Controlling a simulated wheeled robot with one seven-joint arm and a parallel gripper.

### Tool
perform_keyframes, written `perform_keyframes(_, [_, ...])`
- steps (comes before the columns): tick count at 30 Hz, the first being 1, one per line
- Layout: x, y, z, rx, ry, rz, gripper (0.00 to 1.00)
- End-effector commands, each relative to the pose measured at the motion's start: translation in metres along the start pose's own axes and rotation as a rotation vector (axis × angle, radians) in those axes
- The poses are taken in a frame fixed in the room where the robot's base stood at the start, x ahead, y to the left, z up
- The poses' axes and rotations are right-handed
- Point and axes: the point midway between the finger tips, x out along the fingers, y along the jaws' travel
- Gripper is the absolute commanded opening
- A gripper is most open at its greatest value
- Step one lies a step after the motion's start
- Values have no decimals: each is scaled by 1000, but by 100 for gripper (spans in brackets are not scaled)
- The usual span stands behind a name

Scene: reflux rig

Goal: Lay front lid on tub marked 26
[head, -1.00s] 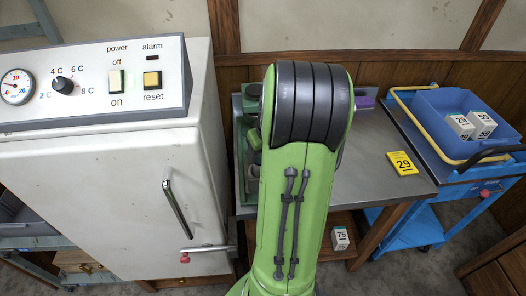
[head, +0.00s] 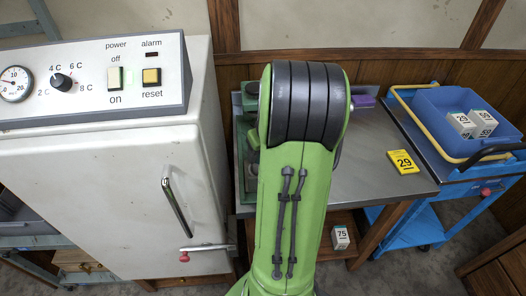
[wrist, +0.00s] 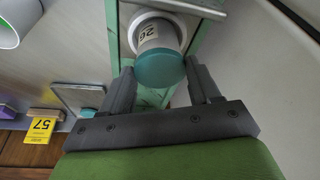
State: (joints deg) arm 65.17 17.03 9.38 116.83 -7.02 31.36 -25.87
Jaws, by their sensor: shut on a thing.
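In the wrist view my gripper (wrist: 163,84) is shut on a round teal lid (wrist: 160,69), which sits between its two fingertips. A white tub marked 26 (wrist: 149,36) shows just beyond the lid, its label turned sideways. The lid overlaps the tub's near end in this view; I cannot tell whether they touch. The tub is within a green-edged frame or tray (wrist: 112,30). In the head view my green arm hides the gripper, the lid and the tub.
A grey table (head: 380,185) carries a yellow tag 29 (head: 403,162) and a purple thing (head: 363,102). A blue crate (head: 440,105) holding white boxes stands at right. A white cabinet (head: 100,200) is at left.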

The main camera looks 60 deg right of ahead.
Motion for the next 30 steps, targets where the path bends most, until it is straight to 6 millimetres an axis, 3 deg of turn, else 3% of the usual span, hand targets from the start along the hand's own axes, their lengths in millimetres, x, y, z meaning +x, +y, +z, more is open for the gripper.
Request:
perform_keyframes(6, [0,0,0,0,0,0,33])
perform_keyframes(7, [0,0,0,0,0,0,66])
perform_keyframes(12, [0,0,0,0,0,0,91])
perform_keyframes(18, [0,0,0,0,0,0,91])
perform_keyframes(20, [0,0,0,0,0,0,100])
perform_keyframes(30, [-6,0,-2,-1,0,0,100])
